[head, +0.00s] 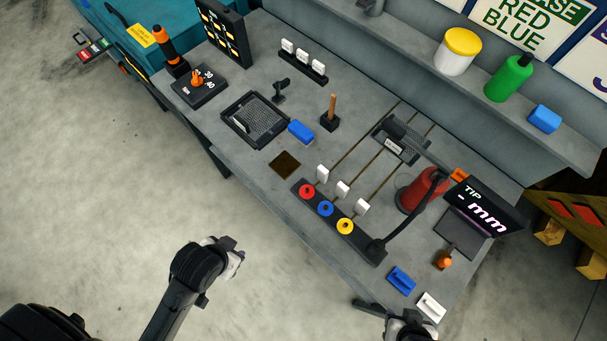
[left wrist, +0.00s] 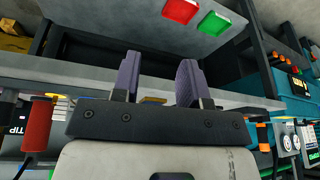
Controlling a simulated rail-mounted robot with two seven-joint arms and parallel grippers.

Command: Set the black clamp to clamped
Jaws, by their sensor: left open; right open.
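The black clamp appears to be the small dark fixture (head: 280,91) on the grey bench, just behind the black mesh tray (head: 228,119). It is too small to tell how its lever is set. My left gripper (head: 236,259) is in front of the bench, over the floor and well away from the clamp. In the left wrist view its two purple-grey fingers (left wrist: 158,80) are apart with nothing between them. My right gripper (head: 387,312) is at the bench's front right corner, near a blue block (head: 401,280), far from the clamp. It is open, partly cut off below.
Near the clamp are a blue brick (head: 301,131), a wooden-handled tool (head: 332,112), a white-switch strip (head: 303,66) and a black dial box (head: 200,87). A lamp arm (head: 411,218) rises at right. A shelf (head: 408,36) runs behind. The floor in front is clear.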

